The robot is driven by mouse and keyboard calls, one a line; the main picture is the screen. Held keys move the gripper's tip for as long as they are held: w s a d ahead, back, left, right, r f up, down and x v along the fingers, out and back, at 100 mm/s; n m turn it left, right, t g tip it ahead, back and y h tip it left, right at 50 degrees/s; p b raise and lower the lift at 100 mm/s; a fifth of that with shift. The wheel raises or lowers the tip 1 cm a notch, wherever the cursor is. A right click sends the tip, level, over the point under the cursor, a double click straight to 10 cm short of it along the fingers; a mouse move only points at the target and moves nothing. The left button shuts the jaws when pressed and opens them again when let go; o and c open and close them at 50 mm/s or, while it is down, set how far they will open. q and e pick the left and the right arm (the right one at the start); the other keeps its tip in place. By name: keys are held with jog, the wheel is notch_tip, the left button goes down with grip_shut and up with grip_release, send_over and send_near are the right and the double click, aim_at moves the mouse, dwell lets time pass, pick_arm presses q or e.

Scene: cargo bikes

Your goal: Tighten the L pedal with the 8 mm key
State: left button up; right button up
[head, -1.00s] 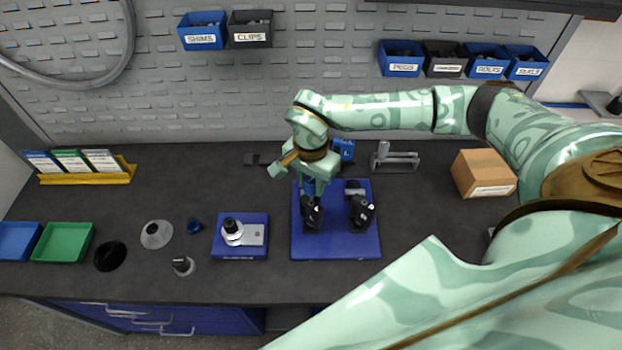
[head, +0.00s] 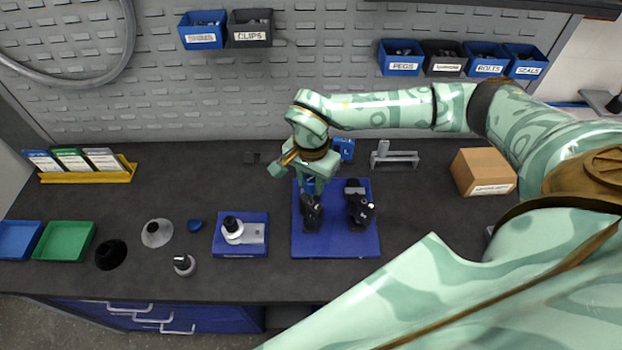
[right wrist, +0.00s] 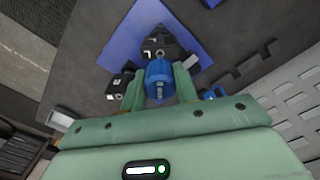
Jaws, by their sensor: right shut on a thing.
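A blue key handle (right wrist: 159,80) with small white print stands between the two fingers of my right gripper (right wrist: 159,88) in the right wrist view. In the head view my right gripper (head: 312,186) is over the back left of a blue base plate (head: 335,246), shut on this key. Two black pedal units stand on the plate, a left one (head: 311,214) and a right one (head: 360,211). The key is above the left unit; I cannot tell whether its tip is seated. My left gripper is not in view.
A cardboard box (head: 484,172) is to the right. A blue fixture (head: 240,251) and several small round parts are to the left. The bench front is mostly clear.

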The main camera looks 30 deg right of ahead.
jog(key=shift+f, duration=0.5)
dwell(0.4)
jog(key=o, duration=0.3)
grip_shut()
